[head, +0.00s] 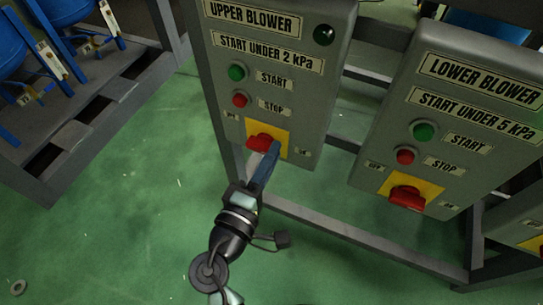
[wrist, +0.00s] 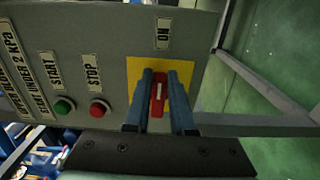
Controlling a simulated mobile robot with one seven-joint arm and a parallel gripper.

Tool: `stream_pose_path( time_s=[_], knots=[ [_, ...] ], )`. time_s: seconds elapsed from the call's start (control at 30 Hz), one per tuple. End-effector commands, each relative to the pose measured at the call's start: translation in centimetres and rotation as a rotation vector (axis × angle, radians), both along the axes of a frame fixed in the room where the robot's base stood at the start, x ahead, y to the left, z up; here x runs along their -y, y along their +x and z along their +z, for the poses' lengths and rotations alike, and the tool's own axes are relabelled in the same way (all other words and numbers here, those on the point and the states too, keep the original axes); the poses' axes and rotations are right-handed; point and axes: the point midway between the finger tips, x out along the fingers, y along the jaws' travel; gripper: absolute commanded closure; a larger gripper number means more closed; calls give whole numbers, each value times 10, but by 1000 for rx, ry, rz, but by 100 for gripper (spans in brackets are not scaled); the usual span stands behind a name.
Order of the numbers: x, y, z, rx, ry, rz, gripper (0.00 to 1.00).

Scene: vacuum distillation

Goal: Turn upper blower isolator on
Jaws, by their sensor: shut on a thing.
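The upper blower box (head: 290,90) is a grey panel with a yellow isolator plate (head: 280,133) near its bottom. The red isolator handle (head: 259,141) sits on that plate. My gripper (head: 268,153) reaches it from below and is shut on it. In the wrist view, a blue finger stands on either side of the red handle (wrist: 158,105), with the yellow plate (wrist: 183,68) behind. The handle lies lengthwise toward the ON label (wrist: 163,33), with a white mark on its face. The fingers partly hide the handle and plate in the head view.
A green start button (head: 237,72) and red stop button (head: 241,100) sit above the plate. The lower blower box (head: 470,65) stands to the right with its own red handle (head: 407,198). Grey frame bars (head: 340,230) run below; green floor is open at left.

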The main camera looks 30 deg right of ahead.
Motion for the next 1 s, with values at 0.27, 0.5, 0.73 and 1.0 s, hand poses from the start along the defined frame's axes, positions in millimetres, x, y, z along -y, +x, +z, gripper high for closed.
stream_pose_path(
  time_s=[0.27, 0.5, 0.73, 1.0],
  knots=[
    [-1, 0, -1, 1, 6, 2, 100],
    [-1, 0, -1, 0, 4, 1, 48],
    [0, 0, -1, 0, 3, 1, 48],
    [-19, -14, 1, -3, 1, 4, 48]
  ],
)
